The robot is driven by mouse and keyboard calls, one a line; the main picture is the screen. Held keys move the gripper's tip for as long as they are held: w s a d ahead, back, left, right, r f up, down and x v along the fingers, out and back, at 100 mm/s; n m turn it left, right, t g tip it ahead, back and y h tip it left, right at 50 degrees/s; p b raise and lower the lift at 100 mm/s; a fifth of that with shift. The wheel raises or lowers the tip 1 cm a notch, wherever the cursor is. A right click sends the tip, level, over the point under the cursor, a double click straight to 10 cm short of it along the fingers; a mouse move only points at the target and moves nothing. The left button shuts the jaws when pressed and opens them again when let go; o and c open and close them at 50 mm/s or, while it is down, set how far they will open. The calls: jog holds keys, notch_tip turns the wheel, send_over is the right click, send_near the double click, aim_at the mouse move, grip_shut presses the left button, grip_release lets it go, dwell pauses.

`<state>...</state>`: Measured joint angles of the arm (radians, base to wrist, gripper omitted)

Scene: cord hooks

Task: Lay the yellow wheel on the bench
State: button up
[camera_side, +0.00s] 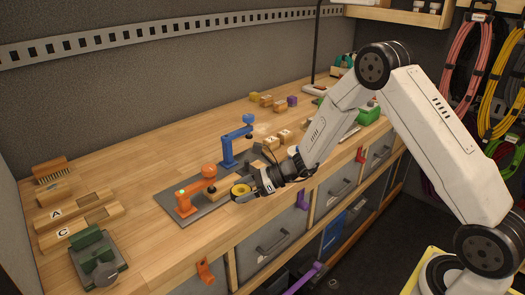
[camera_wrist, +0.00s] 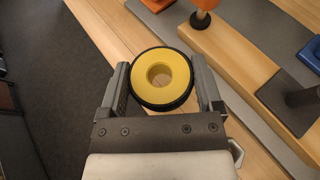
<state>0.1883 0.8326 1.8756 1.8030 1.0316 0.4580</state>
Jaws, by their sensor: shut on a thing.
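The yellow wheel (camera_wrist: 148,78) is a yellow disc with a dark rim and a round hole in its middle. My gripper (camera_wrist: 162,82) is shut on it, with one finger on each side of the rim. In the side view the wheel (camera_side: 240,189) shows at the tip of my gripper (camera_side: 245,193), near the front edge of the bench (camera_side: 150,255). In the wrist view the bench edge runs beneath the wheel. I cannot tell whether the wheel touches the bench.
A grey plate (camera_side: 168,203) with an orange post clamp (camera_side: 208,172) and a blue one (camera_side: 236,140) stands close by. Wooden blocks marked A and C (camera_side: 65,233) and a green device (camera_side: 95,255) lie to the left. Bare bench lies between them.

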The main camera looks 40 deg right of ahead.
aim_at(243, 206)
jog(key=shift+w+f, duration=0.1)
jog(key=shift+f, duration=0.05)
jog(key=shift+w+f, duration=0.25)
jog(key=shift+f, duration=1.5)
jog(key=shift+f, duration=0.25)
jog(key=o, duration=1.1)
jog(key=shift+s, duration=0.1)
jog(key=shift+c, duration=0.2)
jog(key=shift+r, duration=0.2)
jog(key=v, duration=1.2)
